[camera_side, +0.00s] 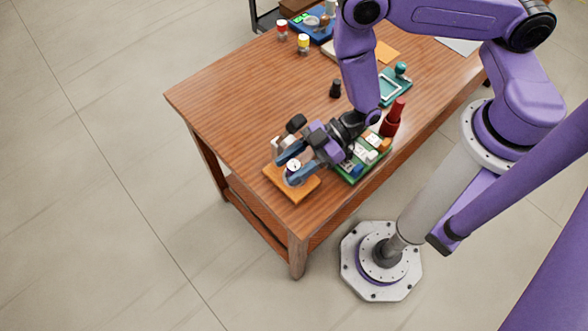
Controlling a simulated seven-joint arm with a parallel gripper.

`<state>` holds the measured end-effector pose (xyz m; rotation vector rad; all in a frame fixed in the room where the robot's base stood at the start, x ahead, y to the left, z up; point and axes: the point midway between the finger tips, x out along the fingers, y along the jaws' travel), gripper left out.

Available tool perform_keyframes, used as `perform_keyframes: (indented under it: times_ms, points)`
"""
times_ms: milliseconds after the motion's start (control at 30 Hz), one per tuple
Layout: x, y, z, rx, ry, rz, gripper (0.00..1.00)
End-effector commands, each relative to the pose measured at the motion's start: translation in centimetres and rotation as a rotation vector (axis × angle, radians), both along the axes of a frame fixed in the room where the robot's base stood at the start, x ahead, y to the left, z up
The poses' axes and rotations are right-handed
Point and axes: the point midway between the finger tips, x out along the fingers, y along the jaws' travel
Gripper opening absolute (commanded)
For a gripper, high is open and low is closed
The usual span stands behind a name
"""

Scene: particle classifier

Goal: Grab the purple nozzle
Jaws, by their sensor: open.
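My gripper (291,168) is at the near left corner of the wooden table, low over an orange-brown block (305,189). Its bluish-grey fingers are open. A small white round thing (293,164) with a dark centre shows between the fingers; I cannot tell whether they touch it. I cannot clearly make out a purple nozzle; the purple that shows near here belongs to my wrist, which may hide it. A green tray (376,160) with small white, orange and blue parts lies just right of my wrist and is partly covered by it.
A red bottle (393,119) stands behind the green tray. A small black cylinder (335,89) and a teal tray (395,88) lie farther back. Red-capped (282,31) and yellow-capped (303,44) jars stand near the far edge. The left middle of the table (235,95) is clear.

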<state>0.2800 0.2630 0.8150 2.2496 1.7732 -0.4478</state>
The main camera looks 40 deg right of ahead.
Motion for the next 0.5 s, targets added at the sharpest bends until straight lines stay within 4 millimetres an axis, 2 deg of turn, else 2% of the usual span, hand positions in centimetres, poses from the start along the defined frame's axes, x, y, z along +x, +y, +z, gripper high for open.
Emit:
perform_keyframes:
  times_ms: [33,133,200,500]
  points:
    - [-0.01,-0.02,0.01,0.0,0.0,0.0,0.41]
    - [-0.01,-0.03,0.01,0.0,0.0,0.0,0.08]
    - [0.0,-0.02,0.04,0.001,0.0,0.0,0.01]
    - [-0.12,0.0,0.16,0.001,0.0,0.0,0.01]
